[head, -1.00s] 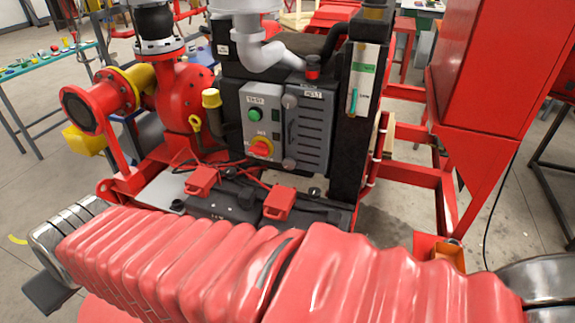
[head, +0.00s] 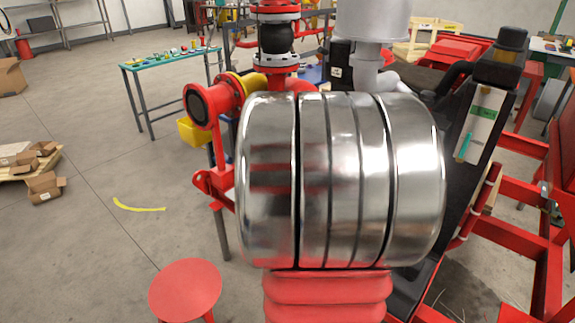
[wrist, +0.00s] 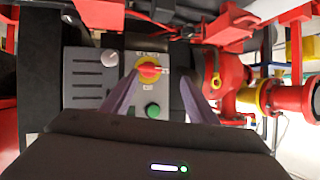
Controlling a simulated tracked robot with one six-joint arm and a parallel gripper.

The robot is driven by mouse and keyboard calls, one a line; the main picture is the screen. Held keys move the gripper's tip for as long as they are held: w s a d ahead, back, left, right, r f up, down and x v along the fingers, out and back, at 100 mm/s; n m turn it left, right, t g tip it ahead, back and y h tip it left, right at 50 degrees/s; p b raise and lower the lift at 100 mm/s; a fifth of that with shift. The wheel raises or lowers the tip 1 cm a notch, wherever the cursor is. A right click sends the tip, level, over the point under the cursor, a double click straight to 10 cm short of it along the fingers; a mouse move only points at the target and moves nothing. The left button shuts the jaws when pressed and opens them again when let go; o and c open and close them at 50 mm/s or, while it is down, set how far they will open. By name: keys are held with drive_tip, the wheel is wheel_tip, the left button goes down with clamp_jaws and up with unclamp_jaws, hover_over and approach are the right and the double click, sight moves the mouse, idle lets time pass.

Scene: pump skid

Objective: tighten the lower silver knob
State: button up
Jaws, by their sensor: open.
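The wrist view looks upside down at the skid's panels. The lower silver knob (wrist: 109,58) is a round knob on the dark grey louvred panel (wrist: 88,82), left of centre. My gripper (wrist: 160,76) is open and empty, its two purple-grey fingers apart. Its fingers stand over the light grey switch box, to the right of the knob, and I see no contact. The upper silver knob does not show; the left finger and gripper body cover that area. In the head view my own arm hides the panel and both knobs.
The light grey box holds a red and yellow rotary switch (wrist: 149,70) and a green button (wrist: 152,110). A red flanged pipe (head: 199,104) and a level gauge (head: 479,125) flank the skid.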

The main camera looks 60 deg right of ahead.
drive_tip(key=s+d+f+m+g+h, duration=0.1)
drive_tip(key=s+d+m+g, duration=0.1)
drive_tip(key=s, duration=0.7)
drive_tip(key=shift+d+f+g, duration=0.3)
drive_tip(key=shift+d+g, duration=0.5)
drive_tip(key=shift+d, duration=0.05)
drive_tip(key=shift+s+d, duration=0.1)
drive_tip(key=shift+d, duration=0.05)
drive_tip(key=w+x, duration=0.1)
drive_tip(key=x, duration=1.2)
drive_tip(key=shift+s+d+f, duration=0.2)
drive_tip(key=shift+s+f, duration=0.05)
drive_tip(key=shift+s, duration=0.15)
drive_tip(key=c, duration=1.1)
drive_tip(key=shift+o, duration=0.2)
